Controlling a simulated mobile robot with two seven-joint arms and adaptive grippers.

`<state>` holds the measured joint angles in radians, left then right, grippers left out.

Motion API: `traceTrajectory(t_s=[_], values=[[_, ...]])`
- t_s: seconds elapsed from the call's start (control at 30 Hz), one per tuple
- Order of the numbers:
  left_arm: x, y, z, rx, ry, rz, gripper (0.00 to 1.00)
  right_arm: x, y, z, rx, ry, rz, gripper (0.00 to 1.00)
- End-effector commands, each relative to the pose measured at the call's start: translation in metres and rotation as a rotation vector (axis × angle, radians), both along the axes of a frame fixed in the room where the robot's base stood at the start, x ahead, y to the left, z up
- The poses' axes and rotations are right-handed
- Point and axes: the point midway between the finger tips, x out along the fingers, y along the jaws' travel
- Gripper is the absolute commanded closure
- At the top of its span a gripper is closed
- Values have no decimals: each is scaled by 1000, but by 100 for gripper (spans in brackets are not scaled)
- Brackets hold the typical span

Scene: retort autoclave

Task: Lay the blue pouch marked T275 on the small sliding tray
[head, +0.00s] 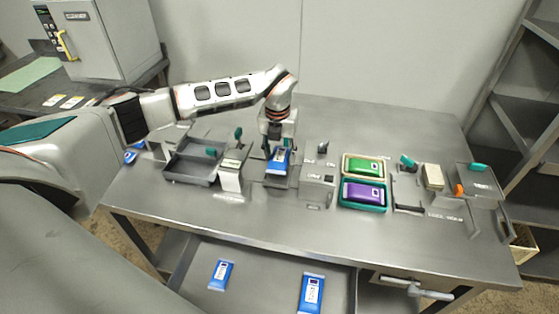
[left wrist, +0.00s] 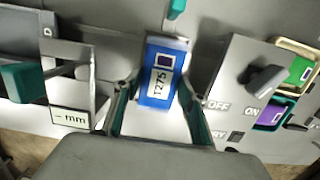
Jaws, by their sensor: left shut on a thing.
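The blue pouch marked T275 (left wrist: 162,72) is between the two fingers of my left gripper (left wrist: 158,108) in the left wrist view, its label readable. In the head view my left gripper (head: 279,148) points down and is shut on the same pouch (head: 279,160). Directly below it is a small grey plate (head: 277,183), which looks like the small sliding tray, between two grey fixtures. I cannot tell whether the pouch touches it. My right gripper is not in view.
A fixture marked "mm" (head: 231,176) stands left of the pouch and an ON/OFF switch box (head: 317,182) stands right. Farther right are trays with a green pouch (head: 366,165) and a purple pouch (head: 362,193). Other blue pouches (head: 221,273) lie on the lower level in front.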

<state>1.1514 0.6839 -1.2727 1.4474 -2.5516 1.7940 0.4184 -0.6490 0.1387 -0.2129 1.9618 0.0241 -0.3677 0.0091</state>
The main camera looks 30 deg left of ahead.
Motion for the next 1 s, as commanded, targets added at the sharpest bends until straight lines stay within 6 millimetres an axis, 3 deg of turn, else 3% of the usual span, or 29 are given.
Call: traceTrajectory(t_s=[0.1, 0.2, 0.57, 0.6, 0.63, 1.0], values=[[-1, -1, -20, -1, 3, 0, 82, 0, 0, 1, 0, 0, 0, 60], [0, 0, -26, 0, 0, 0, 82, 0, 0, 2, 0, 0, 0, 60], [0, 0, -30, 0, 0, -1, 82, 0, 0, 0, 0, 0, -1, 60], [0, 0, -30, 0, 0, -1, 51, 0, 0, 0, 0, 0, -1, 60], [0, 0, -30, 0, 0, -1, 43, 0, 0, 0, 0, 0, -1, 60], [0, 0, -28, 0, 0, -1, 42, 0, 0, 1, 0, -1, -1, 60]])
